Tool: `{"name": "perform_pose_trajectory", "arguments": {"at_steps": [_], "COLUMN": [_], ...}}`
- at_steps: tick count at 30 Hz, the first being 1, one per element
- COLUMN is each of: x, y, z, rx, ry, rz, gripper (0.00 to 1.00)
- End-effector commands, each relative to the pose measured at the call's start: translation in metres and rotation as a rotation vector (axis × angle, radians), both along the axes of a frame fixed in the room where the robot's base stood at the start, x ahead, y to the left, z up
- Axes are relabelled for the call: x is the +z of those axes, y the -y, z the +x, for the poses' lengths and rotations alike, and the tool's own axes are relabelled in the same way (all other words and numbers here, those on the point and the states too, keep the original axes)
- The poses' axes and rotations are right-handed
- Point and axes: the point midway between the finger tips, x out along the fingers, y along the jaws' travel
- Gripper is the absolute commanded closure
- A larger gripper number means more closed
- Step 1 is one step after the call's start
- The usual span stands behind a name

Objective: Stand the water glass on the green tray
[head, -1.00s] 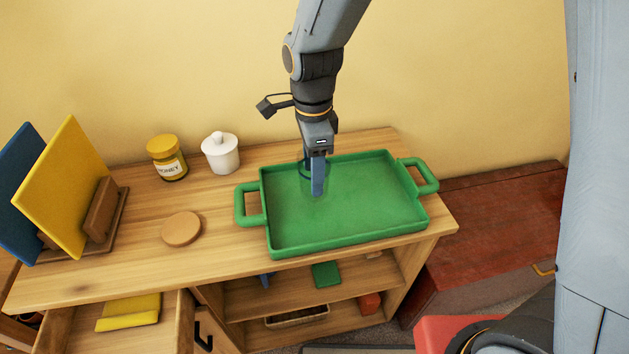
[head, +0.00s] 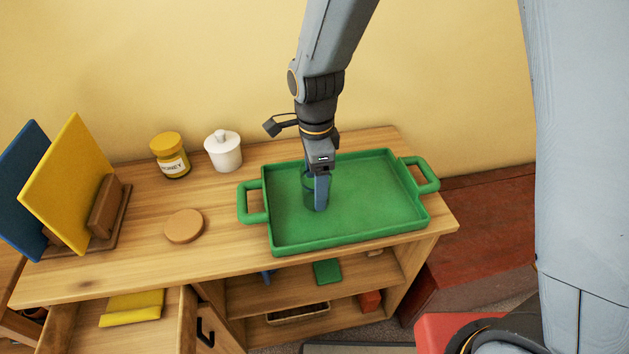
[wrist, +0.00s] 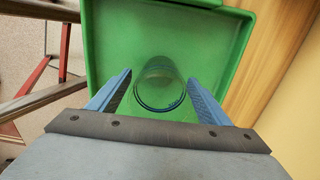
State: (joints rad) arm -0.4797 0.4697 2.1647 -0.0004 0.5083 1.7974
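The clear water glass (wrist: 160,93) stands upright on the floor of the green tray (head: 375,218), toward its left side. In the head view the glass (head: 309,197) is partly hidden by a blue finger. My gripper (head: 321,205) points straight down over the tray, its fingers around the glass. In the wrist view the two fingers of my gripper (wrist: 160,76) are on either side of the glass, with a narrow gap seen on each side. The gripper looks open.
On the wooden cabinet top (head: 205,265), left of the tray, are a round coaster (head: 184,226), a honey jar (head: 171,158), a white lidded pot (head: 223,152) and a rack with yellow (head: 62,190) and blue boards. The tray's right part is empty.

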Motion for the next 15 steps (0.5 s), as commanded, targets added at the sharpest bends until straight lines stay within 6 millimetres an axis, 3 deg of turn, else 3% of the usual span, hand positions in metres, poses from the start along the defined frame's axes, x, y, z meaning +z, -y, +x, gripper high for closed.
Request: {"name": "perform_pose_trajectory", "arguments": {"at_steps": [8, 15], "x": [0.010, 0.050], "y": [-0.001, -0.001], "z": [0.001, 0.002], "rx": [0.000, 0.000], "ry": [0.004, 0.006], "rz": [0.002, 0.004], "gripper": [0.28, 0.28]}}
